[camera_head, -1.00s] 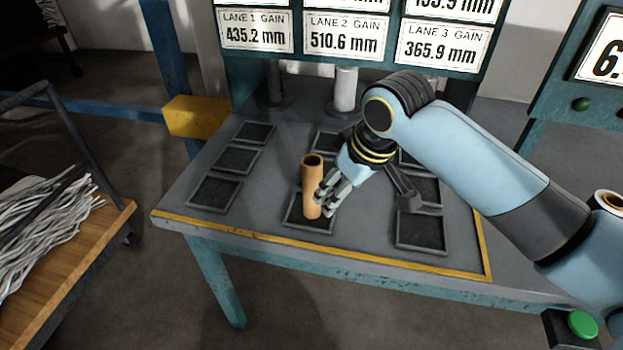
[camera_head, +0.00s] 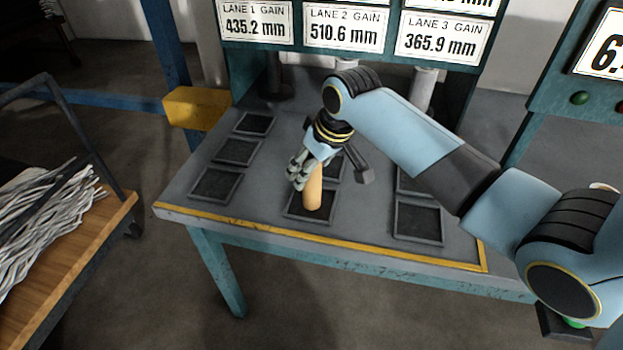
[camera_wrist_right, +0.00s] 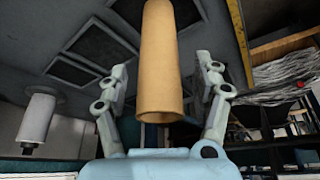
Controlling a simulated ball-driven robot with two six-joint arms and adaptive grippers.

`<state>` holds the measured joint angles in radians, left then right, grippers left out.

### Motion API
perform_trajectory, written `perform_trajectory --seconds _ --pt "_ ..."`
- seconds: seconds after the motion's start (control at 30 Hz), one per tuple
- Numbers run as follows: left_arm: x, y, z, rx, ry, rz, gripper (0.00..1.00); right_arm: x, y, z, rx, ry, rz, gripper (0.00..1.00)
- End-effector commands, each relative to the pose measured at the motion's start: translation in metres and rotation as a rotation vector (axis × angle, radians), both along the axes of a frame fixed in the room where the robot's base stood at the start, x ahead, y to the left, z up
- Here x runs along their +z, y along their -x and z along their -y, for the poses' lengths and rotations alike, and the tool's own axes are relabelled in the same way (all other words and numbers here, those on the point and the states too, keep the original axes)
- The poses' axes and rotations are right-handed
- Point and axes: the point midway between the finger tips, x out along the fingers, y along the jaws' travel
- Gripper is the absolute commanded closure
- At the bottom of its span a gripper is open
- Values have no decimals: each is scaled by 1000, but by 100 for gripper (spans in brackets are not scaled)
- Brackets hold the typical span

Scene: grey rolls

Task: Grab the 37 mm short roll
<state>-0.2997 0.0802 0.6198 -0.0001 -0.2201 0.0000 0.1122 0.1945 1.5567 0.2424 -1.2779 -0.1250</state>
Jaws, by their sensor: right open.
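A tan hollow roll (camera_head: 314,192) stands upright in the front middle tray (camera_head: 331,217) on the grey table. My right gripper (camera_head: 301,177) is over the roll's upper part and hides its top. In the right wrist view the roll (camera_wrist_right: 161,62) lies between the two spread fingers of the right gripper (camera_wrist_right: 160,80), its open end toward the palm. A gap shows on each side, so the fingers are apart from it. I cannot tell its length. My left gripper is not in view.
Several shallow square trays (camera_head: 216,184) sit on the table. A yellow block (camera_head: 197,107) is at its back left corner. A pale cylinder (camera_head: 422,90) stands at the back, below the gain signs (camera_head: 345,30). A cart with white strands (camera_head: 45,215) is at left.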

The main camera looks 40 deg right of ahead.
Motion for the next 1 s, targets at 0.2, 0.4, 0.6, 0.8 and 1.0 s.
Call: perform_trajectory --seconds 0.2,0.4,0.6,0.8,1.0 --pt "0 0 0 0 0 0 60 -3 -1 0 1 0 0 33" --pt "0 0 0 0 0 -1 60 -3 -1 0 1 0 0 53" --pt "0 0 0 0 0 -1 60 -3 -1 0 1 1 0 79" --pt "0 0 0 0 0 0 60 -3 -1 0 1 1 1 88" --pt "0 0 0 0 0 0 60 1 -2 0 1 1 3 88"
